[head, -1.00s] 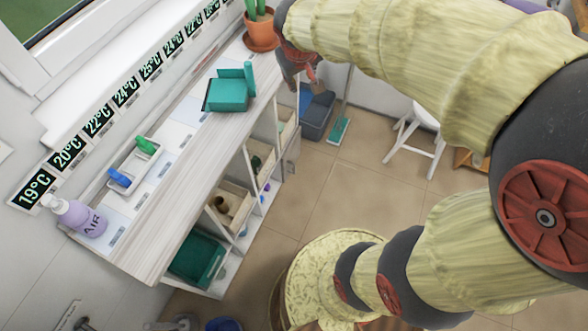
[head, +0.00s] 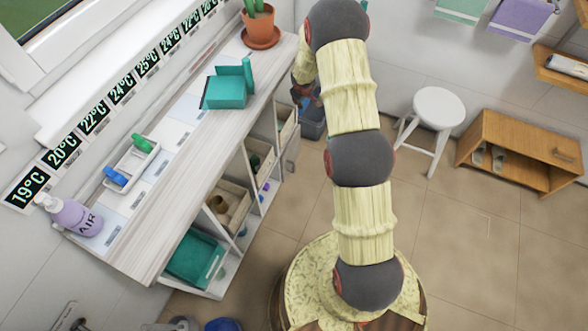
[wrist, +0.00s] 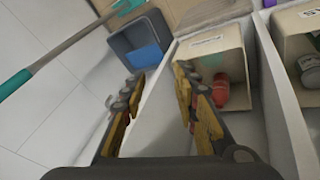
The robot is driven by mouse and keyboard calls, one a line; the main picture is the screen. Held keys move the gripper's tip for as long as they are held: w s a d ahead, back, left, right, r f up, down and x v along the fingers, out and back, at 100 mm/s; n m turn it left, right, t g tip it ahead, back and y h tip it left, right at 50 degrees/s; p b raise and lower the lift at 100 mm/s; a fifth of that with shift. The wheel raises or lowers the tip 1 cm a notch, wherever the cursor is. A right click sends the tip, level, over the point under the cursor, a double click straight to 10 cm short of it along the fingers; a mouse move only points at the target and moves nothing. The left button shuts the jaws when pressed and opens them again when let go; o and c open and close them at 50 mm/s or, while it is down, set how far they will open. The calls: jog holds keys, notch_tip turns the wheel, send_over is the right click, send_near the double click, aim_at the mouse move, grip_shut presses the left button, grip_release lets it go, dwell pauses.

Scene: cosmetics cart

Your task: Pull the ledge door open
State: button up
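The white ledge (head: 180,140) runs along the wall in the head view, with open cubbies below it. A pale door-like panel (head: 291,152) stands at the far right end of its front, slightly out from the cubbies. My gripper (head: 306,94) is beyond the ledge's far end, partly hidden by my arm. In the wrist view, my gripper (wrist: 158,82) is open, with its two fingers apart. A white upright panel (wrist: 163,112) shows between and behind the fingers; I cannot tell whether they touch it. I see no clear handle.
A cubby bin (wrist: 215,55) with a red item (wrist: 221,90) is right of the fingers. A dark bin (wrist: 140,45) stands on the floor beyond. A white stool (head: 438,105) and wooden shoe rack (head: 520,150) are to the right. The middle floor is clear.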

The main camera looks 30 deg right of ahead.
notch_tip(320, 180, down, 11)
jog(key=y, duration=0.1)
jog(key=n+y+b, duration=0.1)
jog(key=n+y, duration=0.2)
jog(key=y, duration=0.1)
send_near(294, 171)
jog(key=w, duration=0.2)
jog(key=b+x, duration=0.1)
jog(key=x, duration=0.2)
jog(key=b+x, duration=0.2)
jog(key=x, duration=0.1)
jog(key=shift+s+a+f, duration=0.1)
jog(key=shift+f, duration=0.25)
jog(key=shift+w+f, duration=0.25)
jog(key=shift+f, duration=0.15)
jog(key=shift+c, duration=1.1)
grip_shut()
